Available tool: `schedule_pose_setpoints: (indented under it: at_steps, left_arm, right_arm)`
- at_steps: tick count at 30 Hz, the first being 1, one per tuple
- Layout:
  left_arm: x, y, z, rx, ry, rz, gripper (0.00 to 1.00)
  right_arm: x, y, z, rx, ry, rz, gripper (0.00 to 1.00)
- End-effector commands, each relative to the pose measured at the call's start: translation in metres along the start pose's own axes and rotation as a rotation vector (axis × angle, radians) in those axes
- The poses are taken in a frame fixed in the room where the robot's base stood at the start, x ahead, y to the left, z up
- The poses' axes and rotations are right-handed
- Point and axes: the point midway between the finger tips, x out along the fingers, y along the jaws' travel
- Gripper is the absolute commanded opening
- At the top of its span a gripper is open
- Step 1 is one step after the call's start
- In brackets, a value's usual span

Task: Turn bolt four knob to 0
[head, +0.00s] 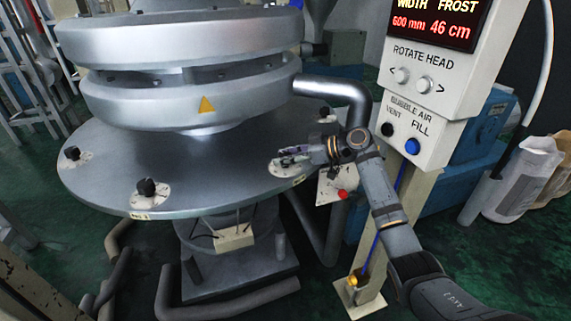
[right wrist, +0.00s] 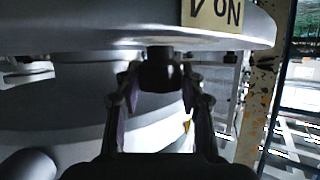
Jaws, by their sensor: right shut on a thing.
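My right gripper (head: 292,153) reaches in from the right over a pale dial plate (head: 287,167) near the right rim of the round steel table (head: 215,172). In the right wrist view, the fingers of my right gripper (right wrist: 160,78) stand on both sides of a black knob (right wrist: 160,68), shut on it. In the head view the gripper hides this knob, so its pointer and setting cannot be read. I cannot read a bolt number there. Other black knobs stand on similar plates at the left (head: 72,153), front (head: 147,187) and back right (head: 324,112). My left gripper is not in view.
A control post at the right carries a red display (head: 437,20), ROTATE HEAD buttons (head: 412,81) and VENT and FILL knobs. A thick grey pipe (head: 335,88) passes behind my right gripper. A yellow tag (right wrist: 215,12) ending in "ON" shows in the right wrist view.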

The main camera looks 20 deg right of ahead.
Motion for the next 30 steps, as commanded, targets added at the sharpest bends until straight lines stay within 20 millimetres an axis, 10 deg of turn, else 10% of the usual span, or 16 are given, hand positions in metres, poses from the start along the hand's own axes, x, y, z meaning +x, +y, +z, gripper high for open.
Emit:
schedule_pose_setpoints:
  at_steps: [20,21,30]
  left_arm:
    - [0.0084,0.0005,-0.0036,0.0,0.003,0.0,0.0]
    - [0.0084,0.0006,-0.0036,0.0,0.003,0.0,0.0]
    - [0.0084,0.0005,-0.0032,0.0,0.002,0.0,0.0]
  right_arm:
    - [0.0003,-0.0001,-0.0001,-0.024,-0.003,-0.063,0.08]
    - [0.0004,-0.0001,-0.0001,-0.023,-0.003,-0.063,0.42]
    - [0.0004,-0.0001,0.0001,-0.024,-0.003,-0.062,0.63]
